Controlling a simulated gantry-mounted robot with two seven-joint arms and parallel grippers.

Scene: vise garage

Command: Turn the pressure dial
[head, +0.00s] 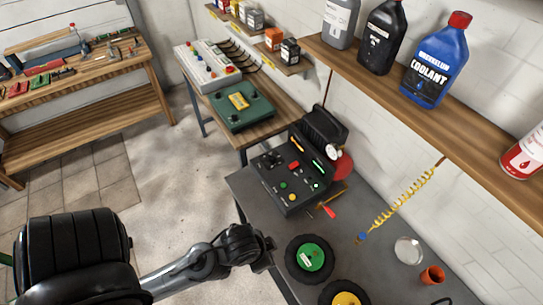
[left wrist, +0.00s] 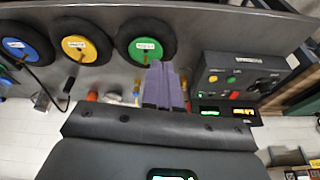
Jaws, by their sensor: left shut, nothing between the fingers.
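A black control box (head: 283,196) stands on the dark bench, with coloured buttons and dark knobs on its sloped panel. I cannot tell for sure which knob is the pressure dial; a black round knob (left wrist: 264,86) shows at the right of the box (left wrist: 215,68) in the left wrist view. A round white gauge (head: 334,138) sits at the machine's right side. My left gripper (left wrist: 164,80) is shut and empty, its fingers beside the green-hubbed wheel and left of the box. In the head view my left arm's end (head: 266,250) is at the bench's near-left edge, apart from the box.
A wheel with a green hub (head: 311,255) and one with a yellow hub (head: 345,298) lie on the dark bench (head: 255,208). A yellow coiled hose (head: 404,197) hangs at the right. A shelf (head: 405,88) with bottles overhangs the back. Open floor lies left of the bench.

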